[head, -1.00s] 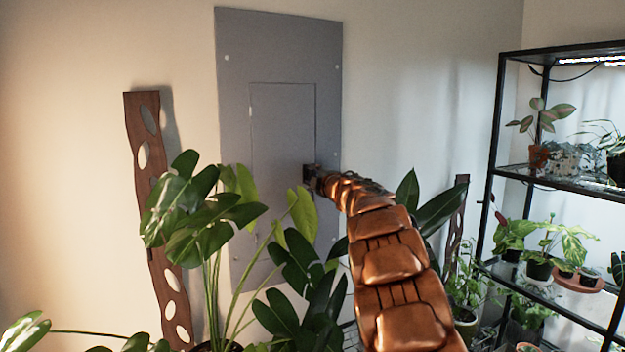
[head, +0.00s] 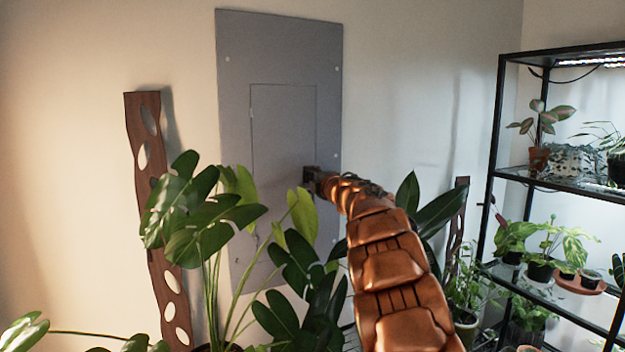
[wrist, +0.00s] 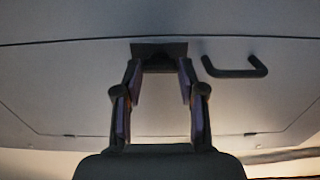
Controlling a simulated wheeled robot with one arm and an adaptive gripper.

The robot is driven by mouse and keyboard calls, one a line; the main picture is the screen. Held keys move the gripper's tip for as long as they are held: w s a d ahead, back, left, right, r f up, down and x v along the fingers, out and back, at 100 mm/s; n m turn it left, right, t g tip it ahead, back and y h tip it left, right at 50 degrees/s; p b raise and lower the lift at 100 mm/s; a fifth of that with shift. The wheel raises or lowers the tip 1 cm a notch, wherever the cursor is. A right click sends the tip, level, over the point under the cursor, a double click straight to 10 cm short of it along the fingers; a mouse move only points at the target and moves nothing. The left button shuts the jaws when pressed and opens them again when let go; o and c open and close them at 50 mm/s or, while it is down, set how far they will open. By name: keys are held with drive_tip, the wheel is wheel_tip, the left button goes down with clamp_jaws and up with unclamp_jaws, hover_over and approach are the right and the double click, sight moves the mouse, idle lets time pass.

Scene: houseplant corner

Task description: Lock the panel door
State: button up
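The grey panel (head: 280,50) is mounted on the wall, and its inset door (head: 283,125) looks shut, flush with the frame. In the wrist view the door (wrist: 90,85) shows a dark latch piece (wrist: 159,48) at its edge seam and a black bar handle (wrist: 234,70) to the right of it. My gripper (wrist: 161,75) is at the latch, its two fingers apart with the tips just at either side of the latch's lower part. Whether the tips touch it is unclear. In the head view my gripper (head: 312,178) is at the door's right edge, small and dark, hiding the latch.
A large leafy plant (head: 205,215) stands in front of the panel's lower left. A brown perforated board (head: 160,240) leans on the wall at left. A black shelf rack (head: 492,160) with potted plants stands at right. The wall between panel and rack is mostly clear higher up.

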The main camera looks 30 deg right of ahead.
drive_tip(key=o, duration=0.4)
drive_tip(key=shift+c, duration=0.2)
drive_tip(key=shift+s, duration=0.15)
drive_tip(key=s+a, duration=0.1)
drive_tip(key=s, duration=1)
drive_tip(key=shift+s, duration=0.4)
